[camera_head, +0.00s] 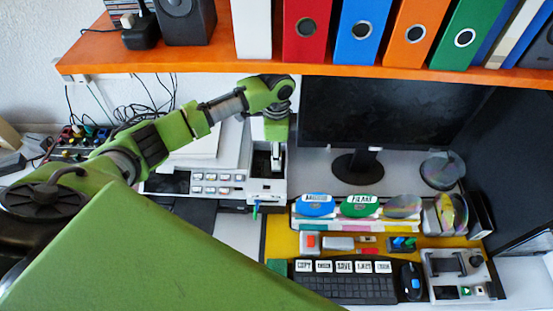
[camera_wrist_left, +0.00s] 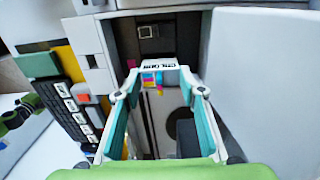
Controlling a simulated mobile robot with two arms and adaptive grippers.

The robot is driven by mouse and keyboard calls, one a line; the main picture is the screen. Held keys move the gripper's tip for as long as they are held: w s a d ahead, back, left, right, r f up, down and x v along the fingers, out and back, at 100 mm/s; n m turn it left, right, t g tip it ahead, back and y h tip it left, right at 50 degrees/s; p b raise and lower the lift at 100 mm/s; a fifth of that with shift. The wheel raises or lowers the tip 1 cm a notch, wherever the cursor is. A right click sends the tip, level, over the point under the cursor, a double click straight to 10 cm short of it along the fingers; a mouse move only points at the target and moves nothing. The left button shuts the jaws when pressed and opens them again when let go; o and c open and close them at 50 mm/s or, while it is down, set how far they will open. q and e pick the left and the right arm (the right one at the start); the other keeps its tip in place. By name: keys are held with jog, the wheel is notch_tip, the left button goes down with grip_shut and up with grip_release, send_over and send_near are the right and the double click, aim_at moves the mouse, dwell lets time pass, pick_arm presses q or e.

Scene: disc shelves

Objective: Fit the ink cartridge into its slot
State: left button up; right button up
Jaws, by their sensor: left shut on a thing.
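My left gripper (camera_head: 277,158) reaches down into the open bay of the white printer (camera_head: 225,180). In the left wrist view my left gripper (camera_wrist_left: 156,88) is shut on the ink cartridge (camera_wrist_left: 158,68), a small white block with a lettered label and cyan, magenta and yellow patches. The cartridge sits between the fingertips, below a dark recess (camera_wrist_left: 150,32) with a small square fitting inside, which looks like the slot. A gap shows between cartridge and fitting; contact with the walls cannot be told. In the head view the cartridge is too small to make out.
An orange shelf (camera_head: 190,58) with binders hangs above the arm. A monitor (camera_head: 390,115) stands right of the printer. Disc holders and a keyboard (camera_head: 343,287) lie at front right.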

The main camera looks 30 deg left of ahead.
pick_arm(q)
notch_tip(320, 180, down, 4)
jog(key=shift+r+p, duration=0.15)
jog(key=shift+p, duration=0.2)
jog(key=shift+f, duration=0.2)
jog(key=shift+f, duration=0.1)
jog(key=o, duration=1)
